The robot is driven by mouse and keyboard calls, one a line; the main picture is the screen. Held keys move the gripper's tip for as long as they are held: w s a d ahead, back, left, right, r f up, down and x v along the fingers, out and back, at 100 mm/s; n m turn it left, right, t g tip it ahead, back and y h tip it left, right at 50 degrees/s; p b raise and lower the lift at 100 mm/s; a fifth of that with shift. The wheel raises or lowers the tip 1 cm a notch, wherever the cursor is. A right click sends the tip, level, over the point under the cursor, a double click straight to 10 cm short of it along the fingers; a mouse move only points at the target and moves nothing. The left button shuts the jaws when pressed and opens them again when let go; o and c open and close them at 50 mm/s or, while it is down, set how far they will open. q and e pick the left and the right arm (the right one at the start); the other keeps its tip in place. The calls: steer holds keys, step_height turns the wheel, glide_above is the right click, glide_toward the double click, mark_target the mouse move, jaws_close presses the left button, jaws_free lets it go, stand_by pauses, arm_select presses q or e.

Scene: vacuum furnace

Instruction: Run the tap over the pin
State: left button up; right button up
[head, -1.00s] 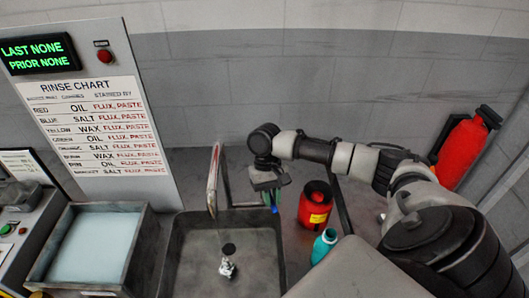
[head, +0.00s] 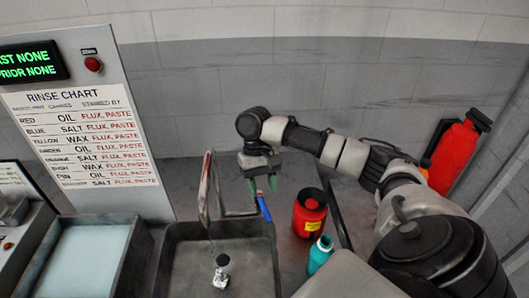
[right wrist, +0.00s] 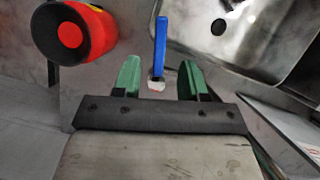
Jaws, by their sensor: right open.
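The pin is a small shiny metal piece (head: 220,280) in the dark sink (head: 178,262), close to a black disc. The tap's tall thin spout (head: 205,185) stands at the sink's back left; I cannot tell whether water runs. A blue bar with a pale end (head: 264,208), perhaps the tap's lever, stands behind the sink's right corner. My right gripper (head: 262,184) is open just above it, with green fingers. In the right wrist view the blue bar (right wrist: 160,42) shows between and beyond the fingertips (right wrist: 158,68), with a gap on each side.
A red canister (head: 310,212) and a teal bottle (head: 320,254) stand right of the sink. A basin of pale liquid (head: 85,262) is at left, below the rinse chart panel (head: 80,135). A red extinguisher (head: 452,155) is at far right.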

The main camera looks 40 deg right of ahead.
mark_target(260, 198)
steer(key=v, duration=0.5)
stand_by(0.8)
